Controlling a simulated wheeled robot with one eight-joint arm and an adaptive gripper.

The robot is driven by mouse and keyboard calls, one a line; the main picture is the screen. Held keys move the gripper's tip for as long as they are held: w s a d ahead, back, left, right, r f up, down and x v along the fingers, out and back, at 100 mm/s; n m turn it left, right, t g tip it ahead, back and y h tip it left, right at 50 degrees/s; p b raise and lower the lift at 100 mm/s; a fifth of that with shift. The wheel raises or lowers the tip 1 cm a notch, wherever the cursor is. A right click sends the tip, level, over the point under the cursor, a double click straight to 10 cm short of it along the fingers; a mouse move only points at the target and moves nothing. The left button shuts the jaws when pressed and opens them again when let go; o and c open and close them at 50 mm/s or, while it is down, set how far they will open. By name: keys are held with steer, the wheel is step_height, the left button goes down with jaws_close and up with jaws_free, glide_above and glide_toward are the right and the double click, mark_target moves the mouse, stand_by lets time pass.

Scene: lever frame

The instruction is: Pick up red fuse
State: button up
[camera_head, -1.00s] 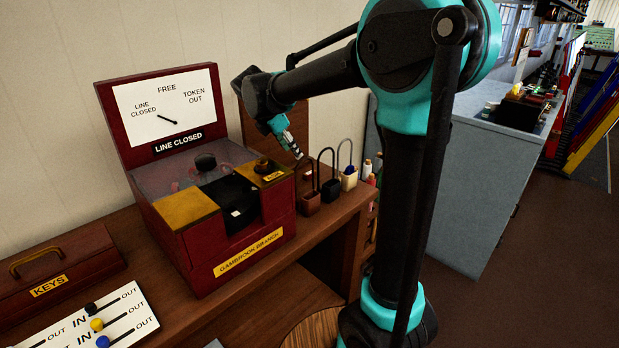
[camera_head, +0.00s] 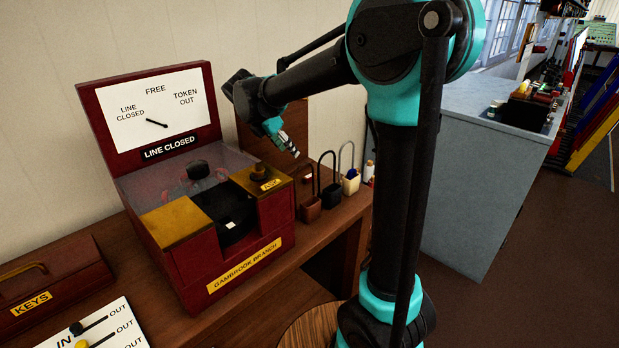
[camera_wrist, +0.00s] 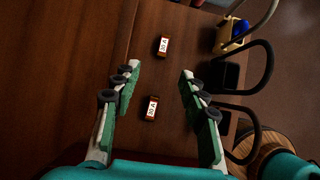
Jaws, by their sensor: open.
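Two small red-brown fuses with white labels show in the wrist view. The nearer fuse (camera_wrist: 150,107) lies low between my fingers, and its label seems to end in "A". The farther fuse (camera_wrist: 163,46) lies beyond the fingertips. I cannot tell which one is the red fuse. In the head view a small red and white piece (camera_head: 307,177) shows on the bench behind the padlocks. My gripper (camera_wrist: 160,72) is open and empty, with a finger on each side. In the head view my gripper (camera_head: 288,146) hangs above the bench, right of the dark red instrument box (camera_head: 225,245).
A wooden board (camera_head: 293,119) leans against the wall behind.

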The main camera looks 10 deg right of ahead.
glide_toward(308, 176)
steer(key=x, duration=0.3)
steer(key=shift+w, duration=0.3)
steer(key=shift+s+x, duration=0.2)
steer(key=shift+x, duration=1.2)
steer(key=shift+s+x, duration=0.2)
steer(key=shift+x, duration=1.25)
steer(key=shift+d, duration=0.1)
steer(key=shift+c, duration=0.2)
jaws_close()
